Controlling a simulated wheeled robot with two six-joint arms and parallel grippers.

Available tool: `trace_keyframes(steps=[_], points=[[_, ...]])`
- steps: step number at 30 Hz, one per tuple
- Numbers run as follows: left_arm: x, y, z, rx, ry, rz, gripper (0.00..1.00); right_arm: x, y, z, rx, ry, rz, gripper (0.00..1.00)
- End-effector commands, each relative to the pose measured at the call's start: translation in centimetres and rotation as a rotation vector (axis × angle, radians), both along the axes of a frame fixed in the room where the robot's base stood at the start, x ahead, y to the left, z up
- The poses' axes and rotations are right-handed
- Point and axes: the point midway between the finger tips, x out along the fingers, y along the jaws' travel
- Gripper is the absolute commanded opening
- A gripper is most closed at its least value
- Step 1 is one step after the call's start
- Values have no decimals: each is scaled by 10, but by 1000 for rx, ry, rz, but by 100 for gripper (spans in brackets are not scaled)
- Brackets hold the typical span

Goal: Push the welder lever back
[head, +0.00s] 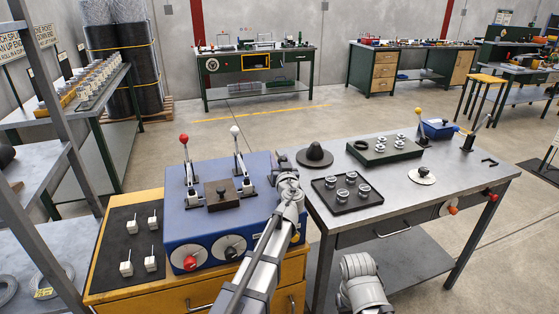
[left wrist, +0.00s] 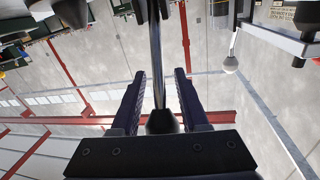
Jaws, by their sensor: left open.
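The blue welder box (head: 185,222) sits on a wooden cabinet, with two dials on its front. A red-knobbed lever (head: 185,157) and a white-knobbed lever (head: 237,150) stand upright on top. My left gripper (head: 287,182) is at the box's right end, hiding what is behind it. In the left wrist view, the open left gripper (left wrist: 159,75) has a metal rod with a dark knob (left wrist: 162,121) between its fingers. I cannot tell if they touch it. My right gripper is not in view.
A black mat with several small white pieces (head: 151,263) lies left of the box. The steel table (head: 460,175) on the right bears a black tray (head: 347,208), a green tray (head: 385,154) and a dark domed piece (head: 315,155). Shelving stands at far left.

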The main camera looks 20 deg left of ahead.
Motion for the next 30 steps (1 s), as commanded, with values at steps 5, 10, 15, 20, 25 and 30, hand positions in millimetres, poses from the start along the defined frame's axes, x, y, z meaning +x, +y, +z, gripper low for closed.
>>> trace_keyframes(steps=[5, 10, 15, 20, 25, 30], points=[[2, 1, 0, 0, 0, 0, 45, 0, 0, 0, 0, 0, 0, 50], [2, 1, 0, 0, 0, 0, 36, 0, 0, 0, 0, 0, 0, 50], [2, 1, 0, 0, 0, 0, 16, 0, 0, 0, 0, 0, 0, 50], [2, 1, 0, 0, 0, 0, 0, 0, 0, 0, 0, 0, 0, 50], [2, 1, 0, 0, 0, 0, 0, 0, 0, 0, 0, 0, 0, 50], [2, 1, 0, 0, 0, 0, 0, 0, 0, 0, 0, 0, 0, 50]])
